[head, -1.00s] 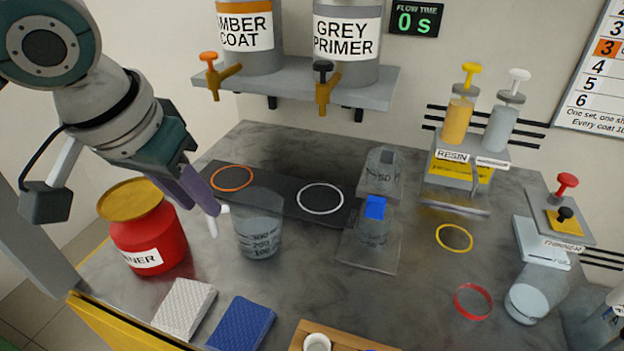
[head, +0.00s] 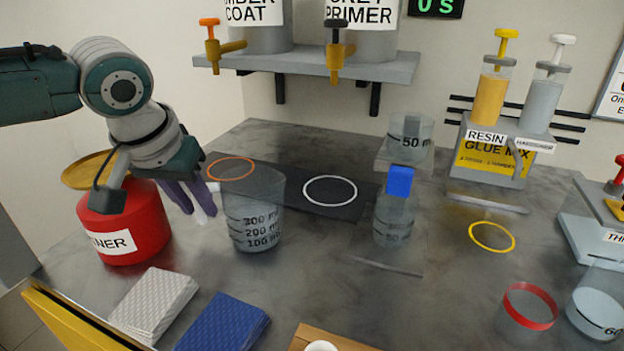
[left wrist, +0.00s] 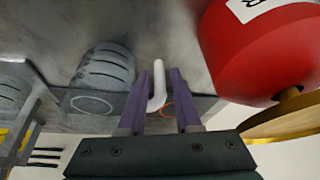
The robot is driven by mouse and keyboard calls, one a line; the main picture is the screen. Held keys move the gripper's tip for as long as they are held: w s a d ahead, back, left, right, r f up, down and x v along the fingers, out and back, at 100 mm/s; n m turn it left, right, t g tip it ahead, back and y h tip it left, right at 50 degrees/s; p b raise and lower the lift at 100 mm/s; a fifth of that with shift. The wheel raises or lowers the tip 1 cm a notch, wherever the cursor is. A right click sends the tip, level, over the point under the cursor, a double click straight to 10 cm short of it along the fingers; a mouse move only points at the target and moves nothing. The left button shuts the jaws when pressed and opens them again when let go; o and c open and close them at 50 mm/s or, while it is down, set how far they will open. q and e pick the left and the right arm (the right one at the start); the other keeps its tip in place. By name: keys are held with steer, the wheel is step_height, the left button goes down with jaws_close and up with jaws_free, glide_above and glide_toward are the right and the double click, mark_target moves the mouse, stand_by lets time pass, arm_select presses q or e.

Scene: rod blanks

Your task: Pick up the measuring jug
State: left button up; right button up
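The measuring jug (head: 255,217) is a clear, tapered vessel with 100, 200 and 300 ml marks, standing upright on the grey bench. Its white handle (head: 211,202) sticks out on the left side. My left gripper (head: 192,203) is at the handle, with its purple fingers pointing down. In the left wrist view, the jug (left wrist: 103,68) is left of centre and its white handle (left wrist: 159,86) shows between the two parted fingers of my left gripper (left wrist: 160,80). The gripper is open; contact with the handle cannot be made out. My right gripper is not in view.
A red thinner can (head: 125,222) stands close left of my gripper. A dark mat (head: 300,198) with orange and white rings lies behind the jug. White (head: 150,300) and blue (head: 225,325) pads lie in front.

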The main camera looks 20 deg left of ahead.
arm_select(q)
steer(key=shift+x, duration=0.85)
steer(key=shift+c, duration=0.4)
jaws_close()
stand_by(0.4)
